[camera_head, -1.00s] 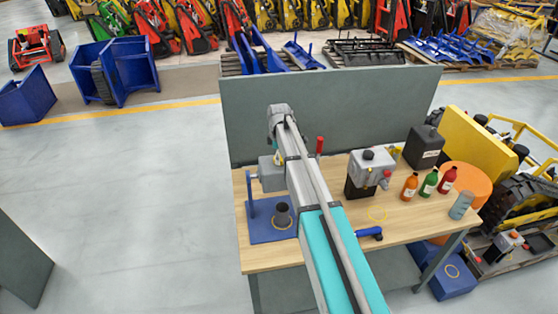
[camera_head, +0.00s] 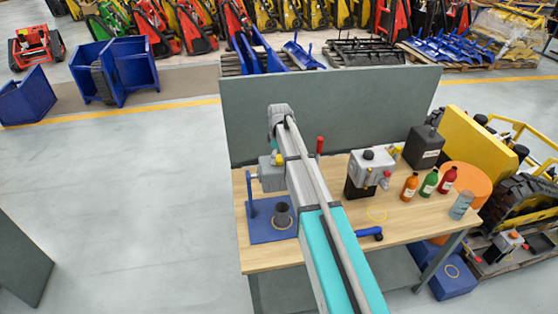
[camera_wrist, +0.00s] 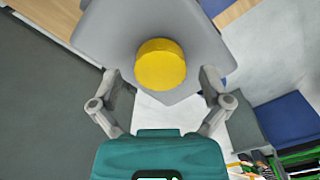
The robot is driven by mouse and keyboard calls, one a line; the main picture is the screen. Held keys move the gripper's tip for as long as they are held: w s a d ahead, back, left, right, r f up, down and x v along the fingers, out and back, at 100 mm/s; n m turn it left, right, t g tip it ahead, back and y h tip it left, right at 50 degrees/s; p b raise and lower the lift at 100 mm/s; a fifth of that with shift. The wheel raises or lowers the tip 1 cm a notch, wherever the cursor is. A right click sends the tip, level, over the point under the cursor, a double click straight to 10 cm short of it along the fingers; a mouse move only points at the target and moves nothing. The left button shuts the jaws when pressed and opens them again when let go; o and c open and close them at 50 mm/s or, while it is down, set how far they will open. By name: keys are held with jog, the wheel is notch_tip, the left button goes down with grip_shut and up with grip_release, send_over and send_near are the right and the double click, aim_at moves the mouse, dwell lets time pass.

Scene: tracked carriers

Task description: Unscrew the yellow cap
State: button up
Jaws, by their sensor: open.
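The yellow cap (camera_wrist: 160,65) shows in the wrist view as a round disc on a light grey body (camera_wrist: 105,35). My gripper (camera_wrist: 161,76) is open, with one finger to the left of the cap and one to the right. Gaps show between the cap and both fingers in the picture; the depth between them is hard to judge. In the head view a grey body (camera_head: 270,180) on the workbench is partly hidden behind my arm.
The wooden workbench (camera_head: 330,225) has a grey panel behind it. A blue plate (camera_head: 262,232) with a dark cup stands at the front left. A grey-and-black unit (camera_head: 368,170), three bottles (camera_head: 428,183), a black canister (camera_head: 424,148) and a blue-handled tool (camera_head: 369,233) are to the right.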

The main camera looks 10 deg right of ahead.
jog(key=m, duration=0.6)
jog(key=shift+m, duration=0.4)
dwell(0.3)
jog(key=shift+s+r, duration=0.1)
jog(key=shift+s, duration=0.1)
jog(key=c, duration=1.3)
jog(key=n, duration=0.3)
jog(key=shift+s+n, duration=0.15)
jog(key=shift+n, duration=0.25)
jog(key=shift+o, duration=0.2)
jog(key=n, duration=0.4)
jog(key=shift+n, duration=1)
